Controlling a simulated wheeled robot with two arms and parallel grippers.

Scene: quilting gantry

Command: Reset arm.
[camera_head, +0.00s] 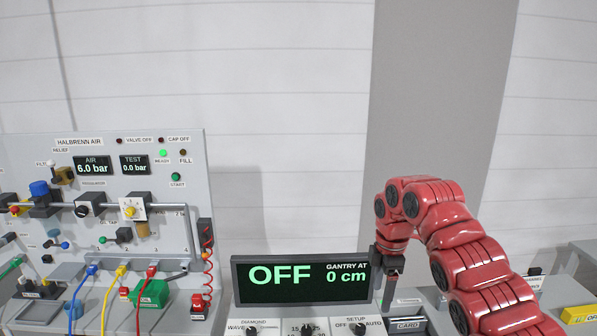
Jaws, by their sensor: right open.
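My right arm (470,255) is red and rises from the lower right, bending over at the top. My right gripper (389,285) points down at the right end of the black display, in front of the wall. It is open, and I see nothing held in it; its fingertips are small and partly hard to make out. My left arm and gripper are not in view.
A black display (300,280) reads OFF and gantry at 0 cm, above a panel with knobs (307,327). An air panel (110,150) with gauges and coloured hoses stands left. A yellow block (578,314) lies far right. The space before the upper wall is clear.

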